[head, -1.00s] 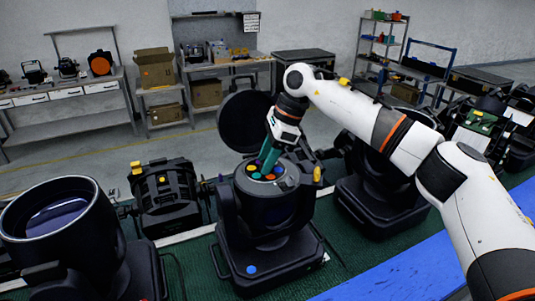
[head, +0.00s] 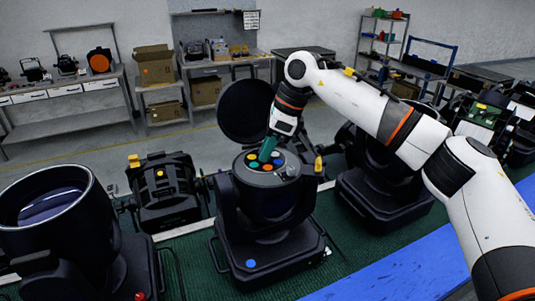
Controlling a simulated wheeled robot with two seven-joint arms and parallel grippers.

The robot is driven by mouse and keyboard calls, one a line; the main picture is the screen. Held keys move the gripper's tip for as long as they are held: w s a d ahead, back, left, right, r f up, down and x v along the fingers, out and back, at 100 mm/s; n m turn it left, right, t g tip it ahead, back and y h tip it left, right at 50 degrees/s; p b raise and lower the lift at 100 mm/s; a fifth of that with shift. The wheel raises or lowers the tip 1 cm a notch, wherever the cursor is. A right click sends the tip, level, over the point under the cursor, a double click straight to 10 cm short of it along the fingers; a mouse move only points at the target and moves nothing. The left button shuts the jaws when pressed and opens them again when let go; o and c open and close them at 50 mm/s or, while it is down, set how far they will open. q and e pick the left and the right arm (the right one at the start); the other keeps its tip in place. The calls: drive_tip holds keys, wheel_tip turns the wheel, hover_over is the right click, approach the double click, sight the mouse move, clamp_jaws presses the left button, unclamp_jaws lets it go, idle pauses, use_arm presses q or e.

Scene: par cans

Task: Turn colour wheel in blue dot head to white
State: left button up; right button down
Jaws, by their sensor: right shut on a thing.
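The blue dot head (head: 268,215) stands upright on the green mat, with a blue dot (head: 251,264) on its base. Its round lid (head: 246,111) is swung open at the back. The colour wheel (head: 266,167) lies in the open top and shows several coloured filters, among them orange, yellow, green and blue. My right gripper (head: 264,158) reaches down from above with its teal fingers at the wheel. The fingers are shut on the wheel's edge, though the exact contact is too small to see. My left gripper is not in view.
A large open-topped black head (head: 60,225) stands at the left. A black lamp with a yellow knob (head: 165,190) stands behind it. Another black head (head: 375,190) is close on the right, beneath my right arm. A blue strip (head: 400,262) runs along the front right.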

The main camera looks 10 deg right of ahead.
drive_tip(key=m+t+b, duration=0.1)
drive_tip(key=m+b, duration=0.1)
drive_tip(key=m+t+b, duration=0.1)
drive_tip(key=m+b, duration=0.2)
drive_tip(key=shift+s+a+f+h+b, duration=0.1)
drive_tip(key=shift+h+b, duration=0.2)
drive_tip(key=shift+h, duration=0.1)
drive_tip(key=m+b, duration=0.2)
drive_tip(key=m, duration=0.1)
drive_tip(key=shift+t+h, duration=0.3)
drive_tip(key=shift+h, duration=0.1)
drive_tip(key=m+h+b, duration=0.1)
drive_tip(key=m+b, duration=0.2)
drive_tip(key=shift+a+m+t, duration=0.15)
drive_tip(key=shift+m+t, duration=0.15)
drive_tip(key=shift+m, duration=0.1)
drive_tip(key=m, duration=0.1)
drive_tip(key=m+h+b, duration=0.1)
drive_tip(key=m, duration=0.1)
drive_tip(key=m+h+b, duration=0.1)
drive_tip(key=shift+s+a+r+m, duration=0.1)
drive_tip(key=shift+r+m, duration=0.15)
drive_tip(key=shift+m, duration=0.05)
drive_tip(key=shift+a+m+h+b, duration=0.1)
drive_tip(key=shift+m+h+b, duration=0.45)
drive_tip(key=shift+m, duration=0.65)
drive_tip(key=shift+r+m+h, duration=0.1)
drive_tip(key=shift+m+h, duration=0.35)
drive_tip(key=shift+m, duration=0.85)
